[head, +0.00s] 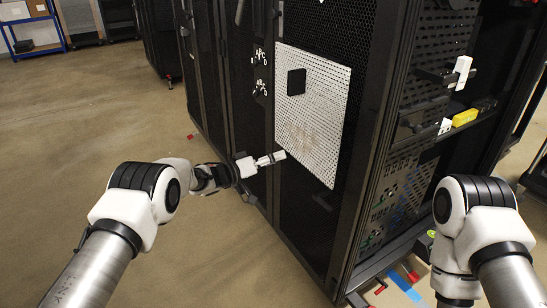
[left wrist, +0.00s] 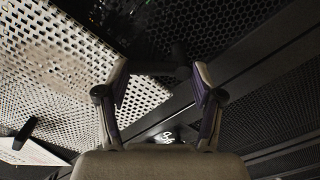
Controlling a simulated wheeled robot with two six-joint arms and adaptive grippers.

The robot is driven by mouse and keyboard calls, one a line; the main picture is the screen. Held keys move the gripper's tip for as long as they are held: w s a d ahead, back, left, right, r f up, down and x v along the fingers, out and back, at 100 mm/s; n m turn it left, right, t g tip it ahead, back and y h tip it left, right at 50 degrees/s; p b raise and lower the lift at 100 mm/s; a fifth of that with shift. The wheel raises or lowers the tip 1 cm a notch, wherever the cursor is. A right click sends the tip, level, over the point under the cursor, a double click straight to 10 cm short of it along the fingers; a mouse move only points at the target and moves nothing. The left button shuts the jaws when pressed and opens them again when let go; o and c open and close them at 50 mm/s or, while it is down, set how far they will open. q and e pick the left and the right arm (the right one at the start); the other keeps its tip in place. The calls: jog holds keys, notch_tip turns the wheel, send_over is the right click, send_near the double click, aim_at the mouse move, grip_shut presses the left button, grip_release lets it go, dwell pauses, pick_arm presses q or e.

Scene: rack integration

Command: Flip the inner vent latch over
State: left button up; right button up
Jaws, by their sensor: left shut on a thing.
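My left gripper (head: 272,159) is at the lower left edge of a white perforated panel on the black mesh rack door. In the left wrist view its two fingers (left wrist: 160,84) stand apart on either side of a dark bar-like piece (left wrist: 178,54), which looks like the latch, and are shut on it. The piece is dark and partly hidden, so its exact shape and turn are unclear. In the head view the latch cannot be made out at the fingertips. My right gripper is not in view; only my right arm shows at the right.
The white perforated panel (head: 312,125) carries a black square (head: 296,82). The rack's open side holds a yellow piece (head: 464,117) and a white piece (head: 462,72). Red and blue pieces lie on the floor by the rack's base. Open floor (head: 90,110) lies left.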

pick_arm(q)
jog(key=n, duration=0.3)
jog(key=w+r+n, duration=0.1)
jog(key=n, duration=0.5)
jog(key=shift+w+a+r+n+b, duration=0.25)
jog(key=shift+w+a+n+b, duration=0.05)
jog(key=shift+w+a+b, duration=0.1)
jog(key=shift+a+r, duration=0.1)
jog(key=o, duration=1)
jog(key=shift+c, duration=0.2)
jog(key=shift+s+a+f, duration=0.1)
jog(key=shift+f, duration=0.15)
